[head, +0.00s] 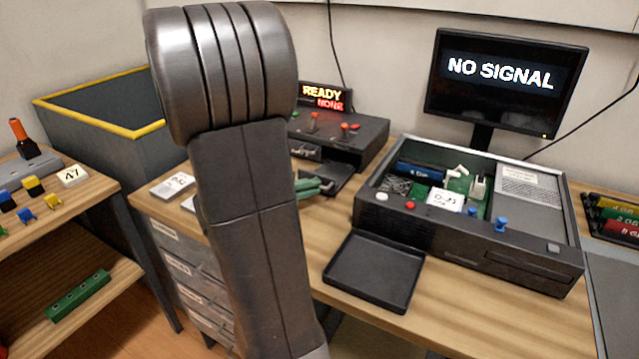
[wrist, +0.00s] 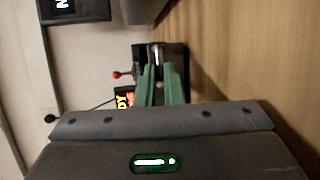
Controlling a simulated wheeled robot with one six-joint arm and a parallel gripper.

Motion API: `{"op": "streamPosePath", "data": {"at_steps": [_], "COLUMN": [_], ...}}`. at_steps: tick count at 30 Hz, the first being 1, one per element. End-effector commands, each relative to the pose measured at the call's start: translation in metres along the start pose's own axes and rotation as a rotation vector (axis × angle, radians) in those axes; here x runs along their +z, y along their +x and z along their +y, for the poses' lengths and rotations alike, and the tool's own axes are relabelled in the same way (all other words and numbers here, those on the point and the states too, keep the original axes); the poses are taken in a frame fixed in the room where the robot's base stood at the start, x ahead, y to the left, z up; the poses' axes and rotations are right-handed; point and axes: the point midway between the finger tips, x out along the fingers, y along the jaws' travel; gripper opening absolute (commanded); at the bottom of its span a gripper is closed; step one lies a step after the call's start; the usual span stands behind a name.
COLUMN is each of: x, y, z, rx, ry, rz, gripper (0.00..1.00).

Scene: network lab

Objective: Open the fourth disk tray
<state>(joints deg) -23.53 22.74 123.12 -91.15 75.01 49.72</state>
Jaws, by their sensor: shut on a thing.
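A dark disk unit (head: 368,137) with red-tipped levers on top stands at the back of the bench. A flat black disk tray (head: 345,174) sticks out from the right part of its front. No tray number is readable. My gripper (head: 328,187) has green fingers and is at the outer end of this tray, partly hidden behind my arm. In the wrist view the gripper (wrist: 160,70) is shut on the tray's handle, with a bright strip between the fingertips. The unit's left front shows a closed bay with a handle (head: 304,152).
A sign (head: 325,97) reads READY and NONE. An open computer case (head: 480,245) and an empty black tray (head: 374,270) stand to the right, below a NO SIGNAL monitor (head: 505,80). White cards lie left of my arm.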

Motion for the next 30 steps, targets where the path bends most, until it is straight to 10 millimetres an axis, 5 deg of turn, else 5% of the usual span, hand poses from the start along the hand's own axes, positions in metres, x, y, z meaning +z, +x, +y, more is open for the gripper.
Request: {"op": "streamPosePath", "data": {"at_steps": [14, 18, 30], "x": [0.005, 0.005, 0.005], "y": [-0.012, -0.012, -0.017], "z": [-0.003, -0.003, -0.003], "rx": [0.000, 0.000, 0.000], "ry": [-0.001, -0.001, -0.001], "rz": [0.003, 0.002, 0.003], "gripper": [0.00, 0.29, 0.29]}}
